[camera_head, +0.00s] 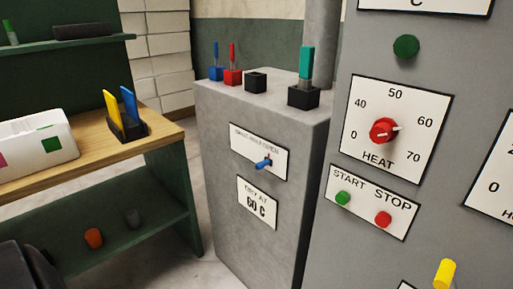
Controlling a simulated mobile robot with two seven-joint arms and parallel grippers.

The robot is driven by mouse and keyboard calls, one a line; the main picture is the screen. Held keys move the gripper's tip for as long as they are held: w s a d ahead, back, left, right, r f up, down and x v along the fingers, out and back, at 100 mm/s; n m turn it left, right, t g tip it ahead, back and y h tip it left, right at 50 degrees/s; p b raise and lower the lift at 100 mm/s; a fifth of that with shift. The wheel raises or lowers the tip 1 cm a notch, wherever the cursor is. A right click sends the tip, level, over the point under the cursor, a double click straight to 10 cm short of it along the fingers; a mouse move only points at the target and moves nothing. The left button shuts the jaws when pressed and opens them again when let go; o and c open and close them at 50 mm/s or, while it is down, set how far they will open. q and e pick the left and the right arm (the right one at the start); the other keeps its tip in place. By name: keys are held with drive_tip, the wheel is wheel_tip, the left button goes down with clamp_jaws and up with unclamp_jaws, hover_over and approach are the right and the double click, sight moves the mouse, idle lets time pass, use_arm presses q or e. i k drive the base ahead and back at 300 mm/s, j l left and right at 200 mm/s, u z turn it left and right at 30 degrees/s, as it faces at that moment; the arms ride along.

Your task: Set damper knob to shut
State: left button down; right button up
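A blue knob (263,163) sits on a white label plate (250,145) on the front of the grey cabinet. The plate's small print is too blurred to read surely, so I cannot confirm that this is the damper knob. The knob lies slanted, with one end toward the lower left and the other toward the upper right. A yellow knob (445,273) shows at the bottom right, its plate mostly cut off. No gripper fingers show; a dark shape at the lower left corner may be part of my arm.
A red heat dial (383,130) and a start/stop plate (372,201) are on the panel at right. A wooden bench (160,137) stands left. Floor shows between bench and cabinet.

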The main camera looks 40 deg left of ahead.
sight(260, 165)
drive_tip(key=k+u, duration=0.1)
drive_tip(key=u, duration=1.05)
